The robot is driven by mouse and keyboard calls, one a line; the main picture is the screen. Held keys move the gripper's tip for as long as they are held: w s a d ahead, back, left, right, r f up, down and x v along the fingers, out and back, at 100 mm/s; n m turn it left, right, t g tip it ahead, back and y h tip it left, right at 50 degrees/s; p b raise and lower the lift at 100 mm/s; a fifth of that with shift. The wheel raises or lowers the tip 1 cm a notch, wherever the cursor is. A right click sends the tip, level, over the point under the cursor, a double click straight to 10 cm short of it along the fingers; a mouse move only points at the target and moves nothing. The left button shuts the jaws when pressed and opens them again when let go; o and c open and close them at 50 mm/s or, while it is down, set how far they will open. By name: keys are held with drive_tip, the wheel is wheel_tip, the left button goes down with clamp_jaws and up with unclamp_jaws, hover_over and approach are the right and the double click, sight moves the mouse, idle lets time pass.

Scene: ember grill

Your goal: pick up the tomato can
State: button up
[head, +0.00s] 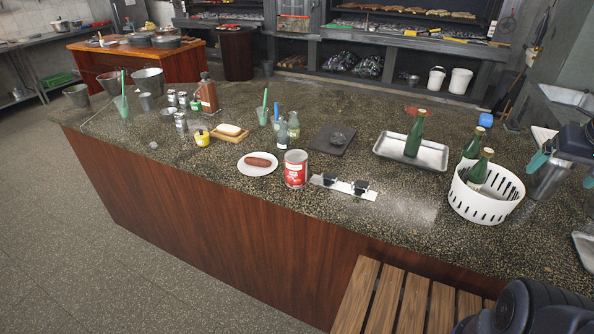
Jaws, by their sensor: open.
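The tomato can (296,171), with a red and white label and a metal top, stands upright near the front edge of the dark speckled counter (215,176). A white plate (246,169) with a brown sausage (261,161) is just left of it. A pale strip with two dark block-like items (345,185) lies just right of it. The can's front is unobstructed. My gripper does not show; only a dark part of what looks like my arm is at the bottom right corner.
A white basket (485,204) with green bottles and a metal tray (427,154) holding a green bottle (414,136) are to the right. A dark board (332,141) lies behind the can. A slatted wooden surface (385,300) is in front. Small bottles and cups crowd the left.

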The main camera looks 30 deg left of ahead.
drive_tip(key=w+a+r+n+g+y, duration=0.1)
drive_tip(key=w+a+r+n, duration=0.15)
drive_tip(key=w+a, duration=0.6)
drive_tip(key=w+a+r+n+g, duration=0.1)
drive_tip(key=w+a+n, duration=0.4)
drive_tip(key=a, duration=0.6)
drive_tip(key=n+g+h, duration=0.1)
drive_tip(key=n+g, duration=0.2)
drive_tip(key=n, duration=0.4)
hover_over(296, 155)
drive_tip(key=f, duration=1.4)
drive_tip(key=shift+w+d, duration=0.2)
drive_tip(key=shift+d, duration=0.2)
drive_tip(key=shift+s+a+f, duration=0.2)
drive_tip(key=shift+a, duration=0.05)
drive_tip(key=shift+f, duration=0.25)
drive_tip(key=shift+s+a+f, duration=0.1)
drive_tip(key=shift+f, duration=5.1)
drive_tip(key=c, duration=1.4)
drive_tip(key=shift+r, duration=0.1)
